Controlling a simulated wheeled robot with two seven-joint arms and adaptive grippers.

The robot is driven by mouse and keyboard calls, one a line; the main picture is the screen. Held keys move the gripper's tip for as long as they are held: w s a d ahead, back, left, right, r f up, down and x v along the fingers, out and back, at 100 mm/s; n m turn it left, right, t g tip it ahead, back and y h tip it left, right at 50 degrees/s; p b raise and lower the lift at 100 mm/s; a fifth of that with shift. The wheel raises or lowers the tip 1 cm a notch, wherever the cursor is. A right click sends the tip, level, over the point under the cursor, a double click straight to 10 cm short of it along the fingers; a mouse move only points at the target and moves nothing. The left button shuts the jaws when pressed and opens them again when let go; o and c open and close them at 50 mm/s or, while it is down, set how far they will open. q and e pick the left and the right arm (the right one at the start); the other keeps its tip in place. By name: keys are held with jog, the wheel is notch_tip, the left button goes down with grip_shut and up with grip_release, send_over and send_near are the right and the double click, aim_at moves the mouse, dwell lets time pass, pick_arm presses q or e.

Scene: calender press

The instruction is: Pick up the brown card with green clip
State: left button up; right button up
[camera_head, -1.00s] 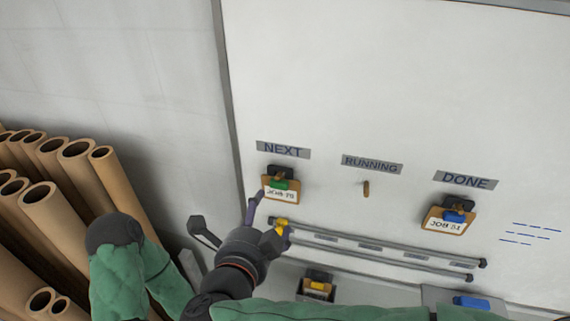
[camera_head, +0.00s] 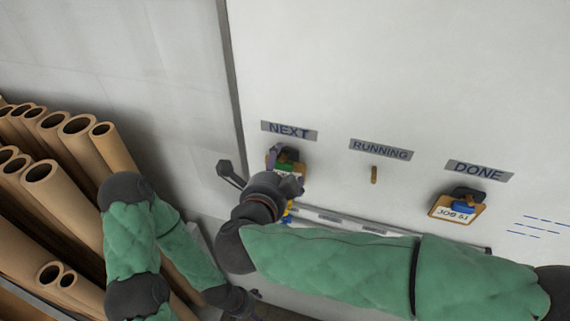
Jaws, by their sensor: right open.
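The brown card with the green clip (camera_head: 286,155) hangs on the white board under the NEXT label. Its lower part is hidden behind my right gripper. My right gripper (camera_head: 284,166) is open right in front of the card, with one purplish finger over the card's left edge. Its other finger is hard to make out, and I cannot tell whether it touches the card. My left gripper (camera_head: 242,303) is low in the view, below my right arm, only partly visible, and its jaws cannot be made out.
A brown card with a blue clip (camera_head: 457,207) hangs under DONE. An empty wooden peg (camera_head: 374,175) sticks out under RUNNING. A rail (camera_head: 350,222) runs below, partly behind my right arm. Brown cardboard tubes (camera_head: 62,175) stand at the left. The upper board is clear.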

aim_at(283, 161)
jog(key=x, duration=0.3)
jog(key=shift+w+d+p, duration=0.1)
jog(key=shift+w+p, duration=0.2)
jog(key=shift+w, duration=0.05)
jog(key=shift+s, duration=0.15)
jog(key=shift+c, duration=0.8)
jog(key=c, duration=1)
jog(key=shift+f, duration=0.1)
jog(key=shift+c, duration=0.2)
